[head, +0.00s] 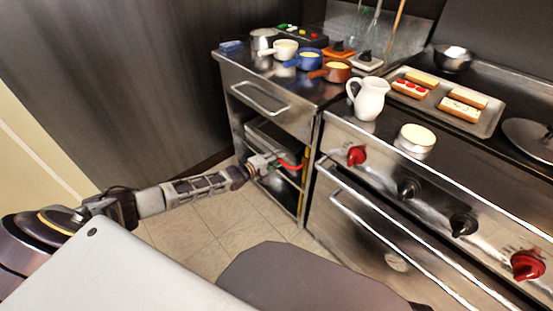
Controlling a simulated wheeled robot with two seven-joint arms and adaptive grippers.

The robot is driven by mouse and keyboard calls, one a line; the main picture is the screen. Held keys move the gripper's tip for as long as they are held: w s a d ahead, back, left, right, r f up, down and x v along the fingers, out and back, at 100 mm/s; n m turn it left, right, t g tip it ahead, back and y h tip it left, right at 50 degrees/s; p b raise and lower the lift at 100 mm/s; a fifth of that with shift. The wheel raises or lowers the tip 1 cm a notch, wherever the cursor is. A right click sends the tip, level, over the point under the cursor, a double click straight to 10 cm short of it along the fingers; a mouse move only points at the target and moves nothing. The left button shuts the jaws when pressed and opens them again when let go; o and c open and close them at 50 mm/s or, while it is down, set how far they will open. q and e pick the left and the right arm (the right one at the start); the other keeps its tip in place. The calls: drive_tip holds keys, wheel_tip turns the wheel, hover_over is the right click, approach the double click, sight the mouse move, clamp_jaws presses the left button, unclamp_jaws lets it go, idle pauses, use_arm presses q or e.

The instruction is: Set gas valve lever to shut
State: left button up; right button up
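A small red lever-like part (291,166) shows inside the open lower bay of the steel cabinet, beside a yellow strip (302,176). It looks like the gas valve lever, but it is small and partly covered, so its exact angle is unclear. My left gripper (266,162) reaches in from the left, its tip at the front of this bay, close to the red part. I cannot tell whether it touches the lever or how far its fingers are apart. My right gripper is not in view.
The cabinet (235,83) has a drawer handle above the bay and small pans on top. The stove to the right carries a white jug (368,98), a round tin (415,139), a tray (487,127) and red and black front knobs. The tiled floor (215,228) is clear.

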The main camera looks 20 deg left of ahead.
use_arm(q)
drive_tip(key=v, duration=1.2)
idle(1.1)
idle(0.6)
